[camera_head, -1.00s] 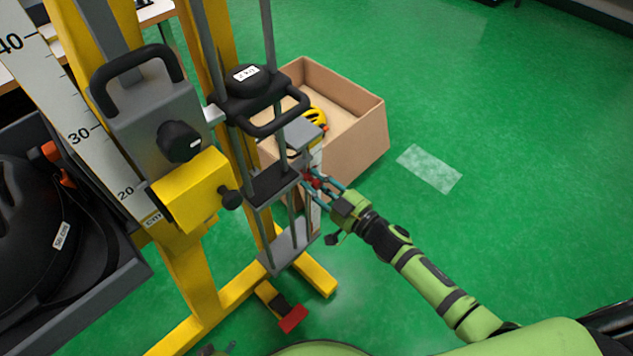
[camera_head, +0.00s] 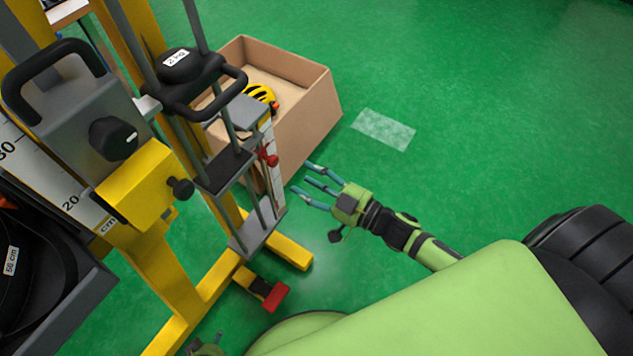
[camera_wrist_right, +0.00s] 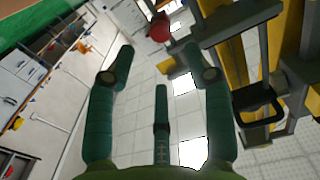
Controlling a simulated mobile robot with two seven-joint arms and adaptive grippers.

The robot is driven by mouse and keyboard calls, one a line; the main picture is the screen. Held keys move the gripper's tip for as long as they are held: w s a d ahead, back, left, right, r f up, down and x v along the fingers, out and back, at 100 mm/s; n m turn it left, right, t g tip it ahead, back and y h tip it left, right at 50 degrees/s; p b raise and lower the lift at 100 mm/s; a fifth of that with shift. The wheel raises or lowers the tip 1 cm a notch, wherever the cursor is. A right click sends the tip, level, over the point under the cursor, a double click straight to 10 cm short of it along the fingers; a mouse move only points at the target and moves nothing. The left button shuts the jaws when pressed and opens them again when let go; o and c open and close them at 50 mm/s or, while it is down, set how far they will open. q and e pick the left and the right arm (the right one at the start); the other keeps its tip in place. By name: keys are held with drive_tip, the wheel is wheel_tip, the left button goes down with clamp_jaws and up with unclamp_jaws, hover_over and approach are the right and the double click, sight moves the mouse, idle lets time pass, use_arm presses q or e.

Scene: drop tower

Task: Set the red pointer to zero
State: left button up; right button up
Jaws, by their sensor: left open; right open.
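The red pointer (camera_head: 271,160) sits partway up a narrow white upright scale (camera_head: 267,139) on the drop tower's right side. In the right wrist view the red knob (camera_wrist_right: 159,27) shows near the top, beyond the fingertips. My right gripper (camera_head: 314,182) is open and empty, to the right of the pointer and apart from it. Its spread teal fingers point toward the scale. My left gripper (camera_head: 214,342) shows only partly at the bottom edge; it is open.
The yellow tower frame carries a black 2 kg weight (camera_head: 190,70) and a yellow block (camera_head: 138,187) with a black knob. A cardboard box (camera_head: 307,110) with a yellow helmet stands behind the scale. A red pedal (camera_head: 276,297) lies at the base.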

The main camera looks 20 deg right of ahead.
sight(276, 162)
drive_tip(key=shift+v, duration=0.9)
drive_tip(key=shift+w, duration=0.1)
drive_tip(key=shift+p+x, duration=0.4)
drive_tip(key=shift+x, duration=4.75)
drive_tip(key=shift+a+r, duration=0.1)
drive_tip(key=shift+r, duration=0.1)
clamp_jaws()
